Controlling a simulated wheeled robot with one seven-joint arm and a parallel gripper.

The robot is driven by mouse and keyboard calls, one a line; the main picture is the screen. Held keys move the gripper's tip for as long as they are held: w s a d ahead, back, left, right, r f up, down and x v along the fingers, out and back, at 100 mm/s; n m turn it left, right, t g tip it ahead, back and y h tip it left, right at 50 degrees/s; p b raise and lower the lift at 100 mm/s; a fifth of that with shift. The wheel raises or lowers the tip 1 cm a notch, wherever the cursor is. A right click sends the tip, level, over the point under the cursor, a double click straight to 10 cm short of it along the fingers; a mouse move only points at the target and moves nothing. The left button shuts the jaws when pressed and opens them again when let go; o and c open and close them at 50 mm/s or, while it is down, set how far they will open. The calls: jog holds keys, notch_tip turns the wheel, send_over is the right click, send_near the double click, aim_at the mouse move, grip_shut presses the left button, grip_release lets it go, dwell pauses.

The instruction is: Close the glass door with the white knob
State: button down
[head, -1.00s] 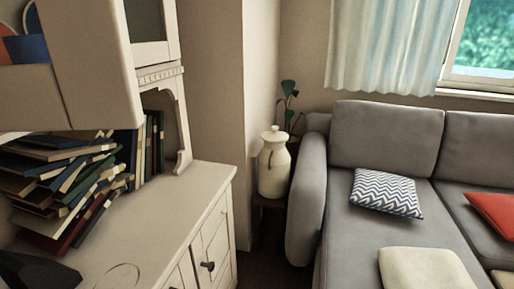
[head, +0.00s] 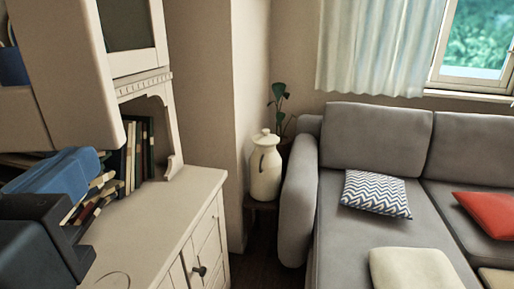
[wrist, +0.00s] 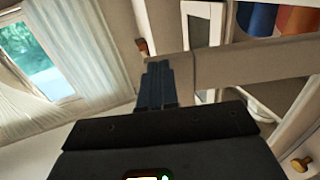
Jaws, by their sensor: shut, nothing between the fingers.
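A cream-framed door (head: 75,80) of the upper cabinet stands swung out at the left of the head view. Blue shows through its glass at the left edge. In the wrist view a pale frame rail (wrist: 240,65) crosses behind the fingertips, with glass and blue and red shapes beyond. My gripper (head: 92,160) is at the lower left of the head view, below the door, its blue fingers together and empty. In the wrist view my gripper (wrist: 158,68) points toward the rail; contact cannot be told. A brownish knob (wrist: 143,47) shows beside the fingertips. No clearly white knob is visible.
Books (head: 140,155) stand in the cabinet's open shelf. The cream counter (head: 165,215) has free room at the right. A drawer knob (head: 200,270) is below. A white jar (head: 265,170) and grey sofa (head: 375,145) stand beyond.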

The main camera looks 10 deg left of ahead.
jog(key=shift+w+a, duration=0.15)
jog(key=shift+w, duration=0.45)
